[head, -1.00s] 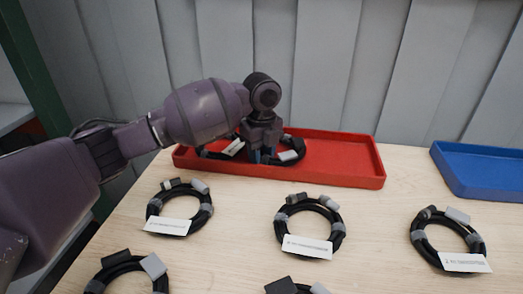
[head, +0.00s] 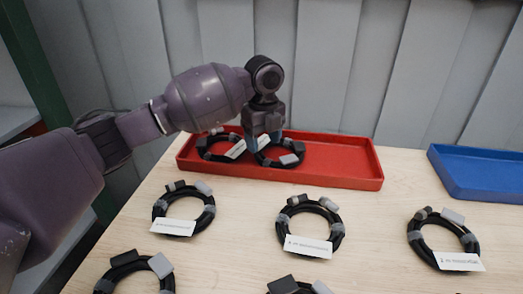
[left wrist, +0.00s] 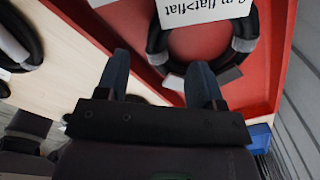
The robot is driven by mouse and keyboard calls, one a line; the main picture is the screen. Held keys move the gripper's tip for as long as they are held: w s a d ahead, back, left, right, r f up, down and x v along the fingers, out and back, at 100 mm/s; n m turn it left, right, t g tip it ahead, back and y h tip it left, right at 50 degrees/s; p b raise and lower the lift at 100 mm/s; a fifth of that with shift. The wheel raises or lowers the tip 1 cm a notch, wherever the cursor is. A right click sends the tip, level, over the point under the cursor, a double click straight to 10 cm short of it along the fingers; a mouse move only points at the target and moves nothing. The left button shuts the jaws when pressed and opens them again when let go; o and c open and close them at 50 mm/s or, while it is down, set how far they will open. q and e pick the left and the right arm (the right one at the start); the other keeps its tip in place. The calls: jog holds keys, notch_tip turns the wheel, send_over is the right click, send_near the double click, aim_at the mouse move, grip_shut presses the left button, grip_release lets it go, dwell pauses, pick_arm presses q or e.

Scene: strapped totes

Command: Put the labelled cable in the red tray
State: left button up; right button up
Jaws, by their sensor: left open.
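The red tray (head: 345,168) stands at the back of the table with two black coiled cables in its left part. The left coil (head: 209,153) and the right coil (head: 296,160) lie close together, each with a pale label or tag. My left gripper (head: 264,146) is above the tray between them, open, fingers pointing down. In the left wrist view its two fingers (left wrist: 160,75) are apart with nothing held between them. A coil (left wrist: 160,38) in the tray there carries a white label (left wrist: 205,10) reading partly "m flat>flat". My right gripper is not in view.
Several more labelled black coils lie on the wooden table, among them the left one (head: 157,209), the middle one (head: 338,229) and the right one (head: 414,239). A blue tray (head: 480,172) stands at the back right. The red tray's right half is empty.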

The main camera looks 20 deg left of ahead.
pick_arm(q)
notch_tip(320, 180, up, 8)
jog(key=p, duration=0.1)
jog(key=shift+f+p, duration=0.25)
jog(key=shift+p, duration=0.05)
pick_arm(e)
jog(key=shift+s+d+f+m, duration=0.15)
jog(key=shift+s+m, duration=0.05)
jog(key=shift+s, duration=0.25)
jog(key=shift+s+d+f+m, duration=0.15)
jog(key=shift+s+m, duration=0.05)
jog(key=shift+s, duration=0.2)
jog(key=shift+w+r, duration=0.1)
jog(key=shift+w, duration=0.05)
